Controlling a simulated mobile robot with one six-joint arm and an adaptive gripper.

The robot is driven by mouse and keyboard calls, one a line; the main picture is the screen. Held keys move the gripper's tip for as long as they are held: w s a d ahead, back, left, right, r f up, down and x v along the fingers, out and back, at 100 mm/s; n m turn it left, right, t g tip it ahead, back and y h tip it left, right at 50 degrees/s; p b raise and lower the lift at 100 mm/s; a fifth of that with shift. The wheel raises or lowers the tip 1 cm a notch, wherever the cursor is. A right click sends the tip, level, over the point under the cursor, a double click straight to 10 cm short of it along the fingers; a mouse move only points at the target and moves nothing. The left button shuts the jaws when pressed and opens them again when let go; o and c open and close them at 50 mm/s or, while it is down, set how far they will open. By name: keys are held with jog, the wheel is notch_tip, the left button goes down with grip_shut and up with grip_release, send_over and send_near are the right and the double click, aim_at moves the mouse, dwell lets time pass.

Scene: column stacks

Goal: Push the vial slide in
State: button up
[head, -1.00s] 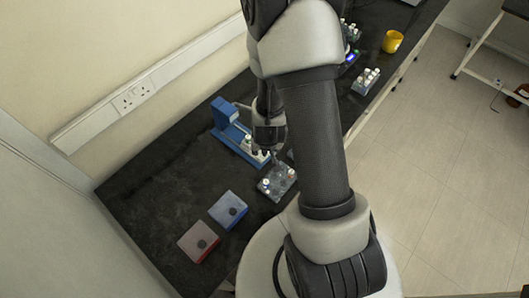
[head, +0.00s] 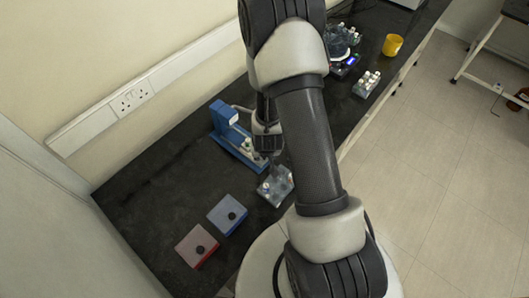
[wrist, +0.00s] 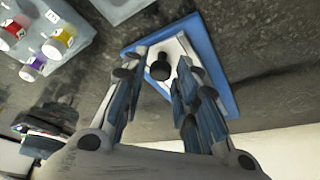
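The blue device (head: 226,116) stands against the wall side of the black bench, with an upright post and a long low base. Small white-topped items (head: 248,145) show on its base, partly hidden by my gripper (head: 268,146). In the wrist view, the blue base (wrist: 220,70) frames a pale slide (wrist: 176,48) with a dark round knob (wrist: 159,67). My gripper (wrist: 158,62) is open, its two fingers apart on either side of the knob in the picture. I cannot tell whether they touch it. No vial is clearly visible on the slide in the wrist view.
A grey rack (head: 270,197) stands close in front of the device, partly behind my arm. Red (head: 197,246) and blue (head: 228,214) boxes with dark knobs lie nearer. Another vial rack (head: 366,84) and a yellow cup (head: 393,44) stand farther right. The bench's left side is clear.

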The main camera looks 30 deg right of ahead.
aim_at(246, 139)
grip_shut()
dwell(0.3)
jog(key=w+a+p, duration=0.1)
jog(key=w, duration=0.1)
jog(key=w+a+p, duration=0.1)
jog(key=w, duration=0.2)
jog(key=w+a+p, duration=0.1)
jog(key=w+p, duration=0.1)
jog(key=w, duration=0.1)
jog(key=shift+w+r, duration=0.1)
jog(key=shift+w, duration=0.05)
jog(key=shift+o, duration=0.9)
grip_release()
jog(key=shift+w+a, duration=0.1)
jog(key=shift+w, duration=0.05)
jog(key=shift+o, duration=0.9)
